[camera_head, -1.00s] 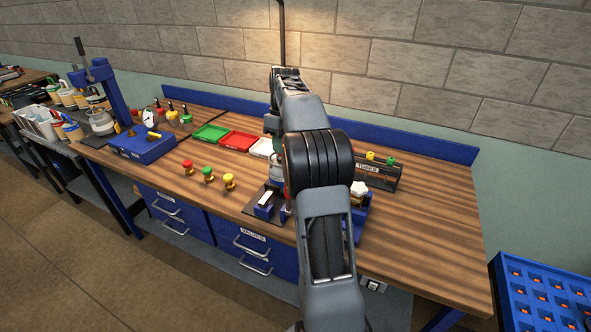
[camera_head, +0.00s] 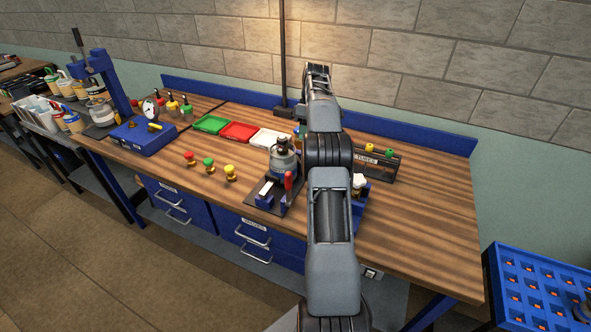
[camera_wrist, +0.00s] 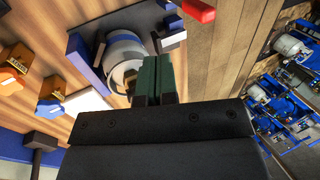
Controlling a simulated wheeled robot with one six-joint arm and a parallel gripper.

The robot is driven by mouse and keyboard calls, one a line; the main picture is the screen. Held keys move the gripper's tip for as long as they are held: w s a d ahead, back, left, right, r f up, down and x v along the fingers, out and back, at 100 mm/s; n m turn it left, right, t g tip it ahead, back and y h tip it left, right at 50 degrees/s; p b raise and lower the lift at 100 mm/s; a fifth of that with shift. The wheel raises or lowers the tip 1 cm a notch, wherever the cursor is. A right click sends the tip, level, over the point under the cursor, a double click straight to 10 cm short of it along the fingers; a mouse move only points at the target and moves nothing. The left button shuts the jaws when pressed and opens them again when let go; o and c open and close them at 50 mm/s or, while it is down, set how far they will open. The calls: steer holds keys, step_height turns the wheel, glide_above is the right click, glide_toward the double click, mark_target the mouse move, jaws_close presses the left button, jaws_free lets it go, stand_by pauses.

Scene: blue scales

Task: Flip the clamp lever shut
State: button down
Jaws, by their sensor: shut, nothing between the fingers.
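The clamp lever has a red handle (camera_head: 288,184) that stands roughly upright at the front of a dark base plate (camera_head: 267,207). A grey cylindrical part (camera_head: 283,159) sits behind it on the same fixture. In the wrist view the red handle (camera_wrist: 198,10) is at the top edge, partly cut off, and the grey cylinder (camera_wrist: 124,52) is just beyond and left of my fingers. My gripper (camera_wrist: 158,66) shows dark green fingers closed together with nothing between them, apart from the red handle. In the head view my arm hides most of the gripper.
Red, green and yellow knobs (camera_head: 209,164) stand left of the fixture. Green, red and white trays (camera_head: 238,132) lie behind. A tubes rack (camera_head: 375,160) is to the right, behind my arm. The right part of the bench is clear.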

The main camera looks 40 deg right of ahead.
glide_toward(289, 189)
steer(key=w+d+f, duration=0.2)
steer(key=d+f, duration=0.2)
steer(key=f, duration=0.1)
steer(key=shift+s+a+r+p, duration=0.1)
steer(key=shift+s+a, duration=0.15)
steer(key=shift+a, duration=0.25)
steer(key=shift+s+a+p, duration=0.15)
steer(key=shift+s+a, duration=0.1)
steer(key=shift+a, duration=0.3)
steer(key=shift+s+a+r+p, duration=0.1)
steer(key=shift+s+a, duration=0.15)
steer(key=shift+a, duration=0.25)
steer(key=shift+s+f+b, duration=0.1)
steer(key=shift+f+b, duration=0.05)
steer(key=shift+b, duration=0.25)
